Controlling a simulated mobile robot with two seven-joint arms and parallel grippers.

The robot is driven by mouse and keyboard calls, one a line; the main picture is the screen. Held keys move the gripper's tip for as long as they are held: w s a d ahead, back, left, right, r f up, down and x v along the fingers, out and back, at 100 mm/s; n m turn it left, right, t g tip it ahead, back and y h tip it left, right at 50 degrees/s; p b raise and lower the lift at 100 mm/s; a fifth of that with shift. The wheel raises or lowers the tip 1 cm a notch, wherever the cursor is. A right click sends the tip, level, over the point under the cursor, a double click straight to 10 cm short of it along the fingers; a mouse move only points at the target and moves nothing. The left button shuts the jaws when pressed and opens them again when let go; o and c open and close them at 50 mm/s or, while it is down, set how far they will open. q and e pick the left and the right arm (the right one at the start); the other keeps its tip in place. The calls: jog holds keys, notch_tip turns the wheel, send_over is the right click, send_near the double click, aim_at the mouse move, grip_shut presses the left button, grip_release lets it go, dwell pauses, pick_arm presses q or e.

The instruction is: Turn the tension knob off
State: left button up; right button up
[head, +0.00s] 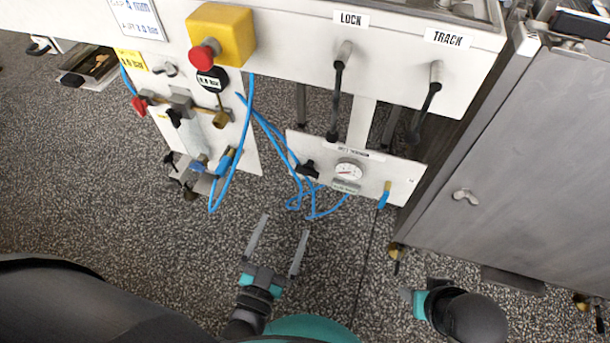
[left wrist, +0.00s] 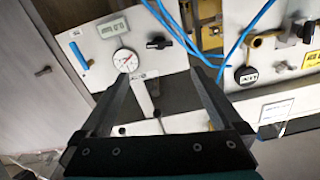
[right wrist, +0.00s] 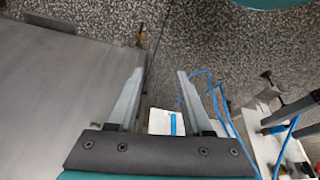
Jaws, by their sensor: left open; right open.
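The small hanging panel (head: 405,180) carries a black knob (head: 308,168) at its left, a round white gauge (head: 348,171) and a blue-handled valve (head: 384,195) at its right. Its label ends in what looks like "tension". The knob also shows in the left wrist view (left wrist: 158,43), with its pointer roughly sideways. My left gripper (head: 286,224) is open and empty, below and in front of the panel, apart from the knob. My right gripper (right wrist: 160,72) is open and empty; in the head view it is low at the right, its fingers mostly hidden.
Blue hoses (head: 290,170) loop beside and below the knob. Levers marked LOCK (head: 339,85) and TRACK (head: 428,100) hang above the panel. A yellow box with a red button (head: 203,55) is upper left. A steel cabinet (head: 510,170) stands right. Speckled floor lies open below.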

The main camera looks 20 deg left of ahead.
pick_arm(q)
jog(key=b, duration=0.2)
send_near(306, 174)
jog(key=w, duration=0.2)
jog(key=w+b, duration=0.1)
jog(key=w, duration=0.3)
jog(key=shift+d+b, duration=0.1)
jog(key=shift+b, duration=0.2)
jog(key=shift+w+b, duration=0.35)
jog(key=shift+w, duration=0.85)
pick_arm(e)
jog(key=w+a+r+t+y, duration=0.2)
jog(key=w+a+r+t, duration=0.1)
jog(key=w+a+t, duration=0.1)
jog(key=shift+a+r+n+t, duration=0.3)
jog(key=shift+a+r, duration=0.1)
pick_arm(q)
jog(key=c, duration=1.3)
